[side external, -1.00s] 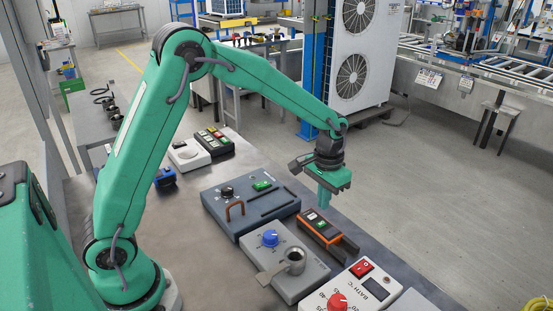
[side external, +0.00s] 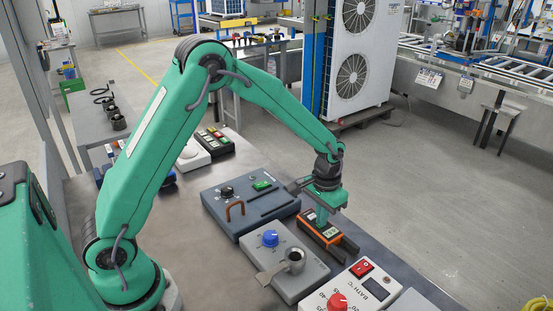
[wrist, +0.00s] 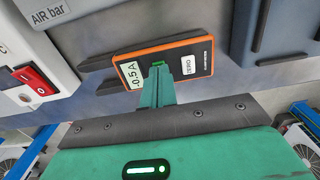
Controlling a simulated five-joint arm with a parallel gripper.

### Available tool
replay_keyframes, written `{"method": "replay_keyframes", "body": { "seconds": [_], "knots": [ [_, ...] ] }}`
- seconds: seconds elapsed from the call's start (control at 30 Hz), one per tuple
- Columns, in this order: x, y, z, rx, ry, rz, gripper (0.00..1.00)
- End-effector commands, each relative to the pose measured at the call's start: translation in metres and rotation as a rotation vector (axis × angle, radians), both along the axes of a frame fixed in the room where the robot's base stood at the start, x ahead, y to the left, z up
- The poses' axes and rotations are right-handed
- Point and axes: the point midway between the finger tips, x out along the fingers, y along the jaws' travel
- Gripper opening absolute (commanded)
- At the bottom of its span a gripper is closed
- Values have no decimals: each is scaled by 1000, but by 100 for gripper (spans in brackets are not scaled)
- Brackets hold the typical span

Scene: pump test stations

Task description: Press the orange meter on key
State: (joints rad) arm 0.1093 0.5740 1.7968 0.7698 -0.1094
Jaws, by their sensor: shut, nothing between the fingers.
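The orange-edged meter (side external: 329,238) lies on the bench in a dark holder, and it also shows in the wrist view (wrist: 185,68). Its display (wrist: 131,73) is lit and reads about -0.5 A. The green key (wrist: 158,64) sits between the display and a white ZERO key (wrist: 188,66). My gripper (side external: 321,220) is shut and empty, pointing down at the meter. In the wrist view its fingertips (wrist: 158,73) are at the green key and hide part of it; they look in contact with it.
A grey box with a blue knob (side external: 270,238) and a metal lever stands beside the meter. A bath box with a red switch (side external: 362,267) and red knob is nearer the camera. A blue-grey box with a brown handle (side external: 235,211) lies behind.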

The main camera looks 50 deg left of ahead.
Motion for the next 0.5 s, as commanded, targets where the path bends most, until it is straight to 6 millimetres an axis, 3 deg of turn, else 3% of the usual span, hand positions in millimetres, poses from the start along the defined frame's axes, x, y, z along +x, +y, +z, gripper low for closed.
{"method": "replay_keyframes", "body": {
  "seconds": [0.2, 0.5],
  "knots": [
    [-1, 0, -17, 0, 4, 0, 0],
    [-2, 0, -17, 1, 6, 0, 0]
  ]
}}
